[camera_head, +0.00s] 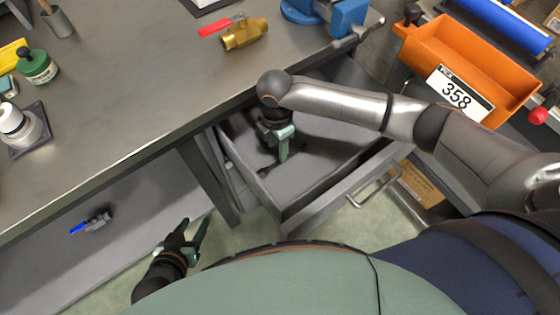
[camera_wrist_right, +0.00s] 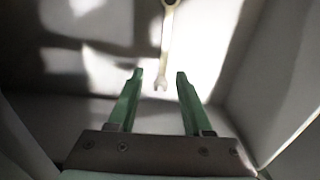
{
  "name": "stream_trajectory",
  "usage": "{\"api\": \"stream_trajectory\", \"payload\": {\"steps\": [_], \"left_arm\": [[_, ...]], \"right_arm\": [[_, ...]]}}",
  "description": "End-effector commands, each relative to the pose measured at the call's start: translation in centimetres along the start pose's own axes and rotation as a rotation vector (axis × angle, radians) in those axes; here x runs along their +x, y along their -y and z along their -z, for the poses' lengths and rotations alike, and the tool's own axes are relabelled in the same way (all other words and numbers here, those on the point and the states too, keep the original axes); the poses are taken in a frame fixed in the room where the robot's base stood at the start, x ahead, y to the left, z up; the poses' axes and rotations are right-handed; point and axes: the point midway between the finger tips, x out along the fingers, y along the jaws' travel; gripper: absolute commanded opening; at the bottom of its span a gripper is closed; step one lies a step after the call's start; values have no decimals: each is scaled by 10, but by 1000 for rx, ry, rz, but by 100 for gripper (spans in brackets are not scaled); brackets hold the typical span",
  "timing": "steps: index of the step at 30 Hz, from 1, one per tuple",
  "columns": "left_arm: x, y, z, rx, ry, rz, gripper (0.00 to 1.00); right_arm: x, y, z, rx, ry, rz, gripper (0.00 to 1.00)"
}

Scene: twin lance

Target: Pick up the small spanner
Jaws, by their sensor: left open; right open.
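The small spanner (camera_wrist_right: 167,40) lies on the drawer floor in the right wrist view. Its lower open end is just beyond and between my right fingertips, and its upper end runs out of the picture. My right gripper (camera_head: 283,152) reaches down into the open drawer (camera_head: 318,178); it also shows in the right wrist view (camera_wrist_right: 160,75), open with nothing between its fingers. In the head view the spanner cannot be made out clearly beside the gripper. My left gripper (camera_head: 196,236) is open and empty, low in front of the bench, away from the drawer.
Drawer walls stand close around my right gripper. On the bench (camera_head: 130,90) are a brass valve (camera_head: 243,34), a green bottle (camera_head: 37,67) and a blue vise (camera_head: 345,16). An orange bin (camera_head: 470,55) is at right. A blue-handled valve (camera_head: 92,222) lies on the lower shelf.

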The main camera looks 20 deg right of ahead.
Motion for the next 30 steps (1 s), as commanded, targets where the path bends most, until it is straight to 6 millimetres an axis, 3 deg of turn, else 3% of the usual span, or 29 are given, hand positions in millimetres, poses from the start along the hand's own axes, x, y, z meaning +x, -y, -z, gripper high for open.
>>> {"api": "stream_trajectory", "payload": {"steps": [5, 14, 30], "left_arm": [[2, 2, 1, 3, -7, 4, 50], [9, 6, -8, 5, -6, 8, 50], [6, 6, -5, 5, -6, 9, 50]], "right_arm": [[12, 2, 0, 0, 0, 1, 50], [53, 7, -2, 1, 1, 0, 50], [55, 7, -2, 1, 1, 0, 50]]}}
